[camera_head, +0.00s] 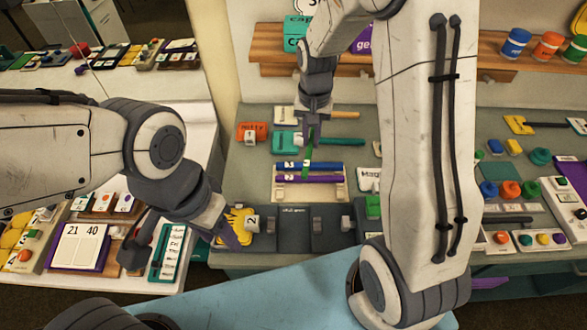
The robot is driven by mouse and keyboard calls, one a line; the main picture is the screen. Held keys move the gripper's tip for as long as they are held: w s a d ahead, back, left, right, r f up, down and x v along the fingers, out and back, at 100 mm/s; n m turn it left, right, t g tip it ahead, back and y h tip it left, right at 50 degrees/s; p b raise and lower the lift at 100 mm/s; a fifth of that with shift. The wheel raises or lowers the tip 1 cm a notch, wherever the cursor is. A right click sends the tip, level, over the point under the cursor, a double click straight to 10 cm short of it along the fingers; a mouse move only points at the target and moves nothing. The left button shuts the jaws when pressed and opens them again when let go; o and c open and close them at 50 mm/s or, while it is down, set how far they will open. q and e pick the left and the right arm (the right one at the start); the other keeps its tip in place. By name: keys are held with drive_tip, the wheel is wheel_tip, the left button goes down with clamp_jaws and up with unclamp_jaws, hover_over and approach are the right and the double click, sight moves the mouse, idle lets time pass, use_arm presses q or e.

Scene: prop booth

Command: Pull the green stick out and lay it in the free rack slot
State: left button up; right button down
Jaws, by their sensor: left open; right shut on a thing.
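The green stick (308,152) is in my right gripper (312,128), which is shut on it. It stands nearly upright in the picture, its lower end in front of or just above the rack's back edge; I cannot tell whether it touches. The pale rack (310,196) holds a blue stick (325,167) at the back and a purple stick (322,179) in front. I cannot make out the rack's free slot clearly. My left gripper (185,245) is open and empty, at the left table edge by a yellow piece.
Behind the rack are a teal block (284,143) with a teal stick and an orange block (251,131). A dark case (295,230) lies in front of the rack. A gap separates the left white table. Coloured knobs (509,189) stand at right.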

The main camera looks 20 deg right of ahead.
drive_tip(key=s+f+m+p, duration=0.5)
drive_tip(key=m, duration=0.8)
drive_tip(key=m+b, duration=0.3)
hover_over(314, 196)
drive_tip(key=shift+f, duration=1.95)
drive_tip(key=shift+a+f, duration=0.1)
drive_tip(key=shift+f, duration=0.1)
drive_tip(key=shift+f, duration=0.15)
drive_tip(key=shift+f+b, duration=0.75)
drive_tip(key=shift+f+b, duration=0.6)
drive_tip(key=shift+f, duration=0.4)
idle(0.8)
